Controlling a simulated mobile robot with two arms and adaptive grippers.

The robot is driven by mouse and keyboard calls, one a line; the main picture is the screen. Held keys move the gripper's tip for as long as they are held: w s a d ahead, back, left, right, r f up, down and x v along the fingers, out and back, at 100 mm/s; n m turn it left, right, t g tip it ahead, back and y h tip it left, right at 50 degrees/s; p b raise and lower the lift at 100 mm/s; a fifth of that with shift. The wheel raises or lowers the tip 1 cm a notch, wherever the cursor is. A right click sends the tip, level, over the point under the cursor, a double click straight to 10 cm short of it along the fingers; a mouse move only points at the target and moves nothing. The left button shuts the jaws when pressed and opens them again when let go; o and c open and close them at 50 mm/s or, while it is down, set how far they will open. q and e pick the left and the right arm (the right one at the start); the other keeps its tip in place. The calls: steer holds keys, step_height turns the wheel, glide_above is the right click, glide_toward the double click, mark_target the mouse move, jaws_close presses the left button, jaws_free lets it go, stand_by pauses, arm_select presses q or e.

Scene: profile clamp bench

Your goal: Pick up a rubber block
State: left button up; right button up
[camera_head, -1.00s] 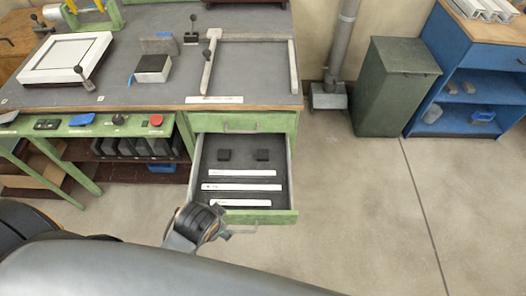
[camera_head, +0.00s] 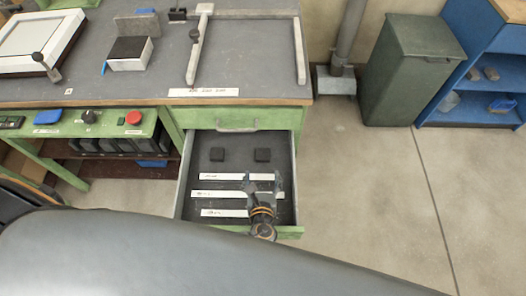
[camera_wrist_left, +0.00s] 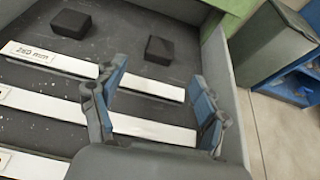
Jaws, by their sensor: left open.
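Two small black rubber blocks lie on the dark floor of the open drawer, toward its back: a left block (camera_head: 217,154) and a right block (camera_head: 262,155). In the left wrist view the left block (camera_wrist_left: 71,23) and the right block (camera_wrist_left: 159,50) both lie ahead of the fingers. My left gripper (camera_head: 263,182) is over the front right part of the drawer, open and empty. In the left wrist view its two blue-padded fingers (camera_wrist_left: 158,88) stand apart, short of the right block. My right gripper is not in view.
The green drawer (camera_head: 181,190) holds three white labelled strips, the middle one (camera_head: 218,194) partly behind my gripper. Its side walls and the cabinet front (camera_head: 190,117) bound the space. A green bin (camera_head: 410,75) stands to the right, with clear floor between.

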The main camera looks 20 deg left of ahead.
arm_select(q)
steer(key=shift+w+f, duration=0.2)
steer(key=b, duration=0.3)
glide_toward(263, 153)
steer(key=x, duration=0.3)
steer(key=shift+s+f, duration=0.1)
steer(key=shift+f, duration=0.1)
steer(key=shift+w+a+f, duration=0.1)
steer(key=shift+w, duration=0.3)
steer(key=b+x, duration=0.3)
steer(key=x, duration=0.1)
steer(key=shift+w+a+f, duration=0.1)
steer(key=shift+w+f, duration=0.15)
steer(key=shift+w, duration=0.05)
steer(key=shift+w+a+f+b, duration=0.1)
steer(key=shift+w+a+b, duration=0.05)
steer(key=shift+w+b, duration=0.35)
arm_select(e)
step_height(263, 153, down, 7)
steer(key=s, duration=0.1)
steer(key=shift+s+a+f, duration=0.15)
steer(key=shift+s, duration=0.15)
arm_select(q)
steer(key=c, duration=1.3)
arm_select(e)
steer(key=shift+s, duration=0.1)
